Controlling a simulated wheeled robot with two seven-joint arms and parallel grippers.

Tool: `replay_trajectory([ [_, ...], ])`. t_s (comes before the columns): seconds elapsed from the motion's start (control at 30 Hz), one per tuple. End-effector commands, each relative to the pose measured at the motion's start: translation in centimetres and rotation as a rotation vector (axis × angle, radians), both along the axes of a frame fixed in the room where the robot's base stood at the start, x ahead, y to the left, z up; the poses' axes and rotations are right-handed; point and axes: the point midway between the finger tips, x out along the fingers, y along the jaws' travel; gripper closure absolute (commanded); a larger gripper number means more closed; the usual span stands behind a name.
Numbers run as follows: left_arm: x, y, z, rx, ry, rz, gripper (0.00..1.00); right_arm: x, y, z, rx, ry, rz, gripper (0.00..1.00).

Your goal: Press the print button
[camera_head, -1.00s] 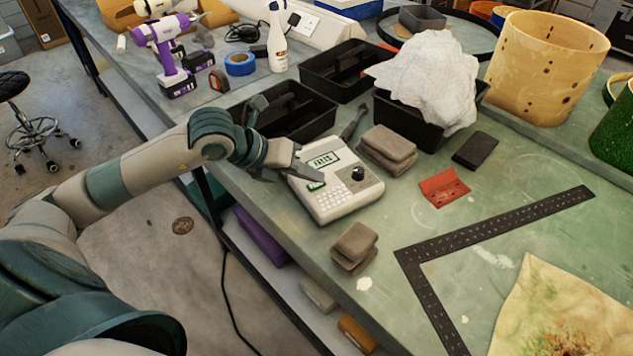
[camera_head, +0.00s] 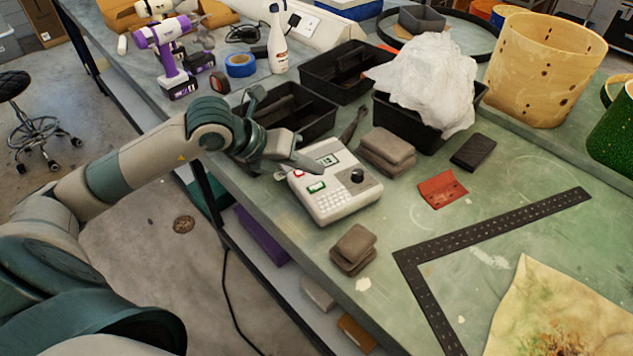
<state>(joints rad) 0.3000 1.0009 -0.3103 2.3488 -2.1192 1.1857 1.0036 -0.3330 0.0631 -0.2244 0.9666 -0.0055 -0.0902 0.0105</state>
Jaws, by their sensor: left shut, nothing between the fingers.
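A white label-printer-like device (camera_head: 335,199) sits on the green bench near its front edge. It has a small screen (camera_head: 328,160) at the back, a black knob (camera_head: 357,175) on the right and small green and red buttons (camera_head: 316,187) on the left; I cannot read any lettering. My left gripper (camera_head: 318,169) is shut and empty. Its tip is over the device's back left part, between the screen and the buttons, and looks raised above the surface. The right gripper is not in view.
Grey sanding blocks (camera_head: 386,152) lie behind the device and more blocks (camera_head: 353,249) in front. Black bins (camera_head: 291,112) stand behind my gripper. A red piece (camera_head: 442,190) and a black square (camera_head: 500,225) lie to the right. A wooden drum shell (camera_head: 545,68) stands at the back right.

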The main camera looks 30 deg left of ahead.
Motion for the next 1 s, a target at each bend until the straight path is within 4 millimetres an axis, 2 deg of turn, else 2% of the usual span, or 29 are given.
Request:
replay_trajectory([
  [0.03,0.0,0.0,0.8,-0.001,-0.001,0.0,1.0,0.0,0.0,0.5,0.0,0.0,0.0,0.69],
  [0.43,0.0,0.0,3.9,-0.001,-0.002,0.001,1.0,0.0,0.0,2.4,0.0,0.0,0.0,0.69],
  [1.0,0.0,0.0,4.2,0.0,-0.001,0.001,1.0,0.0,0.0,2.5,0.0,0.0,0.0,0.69],
])
